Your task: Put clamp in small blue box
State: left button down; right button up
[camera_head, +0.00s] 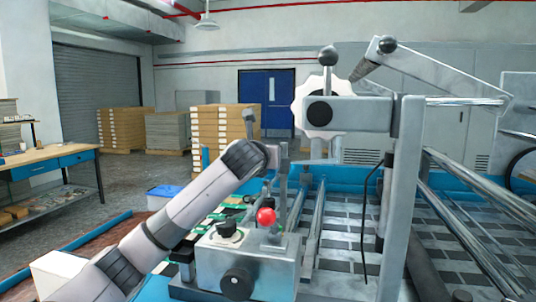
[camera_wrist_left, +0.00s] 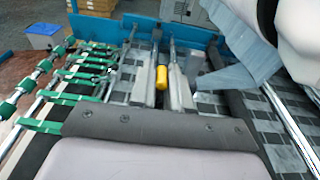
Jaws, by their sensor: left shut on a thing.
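The rest of the clamp is hard to make out. My right gripper is not in view.
The grey control box (camera_head: 247,262) with a red knob (camera_head: 265,216) stands close to my left arm. Green clips (camera_wrist_left: 92,57) line the machine's left side. A tall metal frame (camera_head: 404,200) rises at the right. A workbench (camera_head: 45,157) stands at the far left.

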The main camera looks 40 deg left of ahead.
pick_arm(q)
jog(key=c, duration=1.3)
grip_release()
jog(key=shift+f, duration=0.1)
jog(key=shift+c, duration=0.2)
jog(key=shift+r, duration=0.2)
jog(key=b+v, duration=0.1)
jog(key=v, duration=1.1)
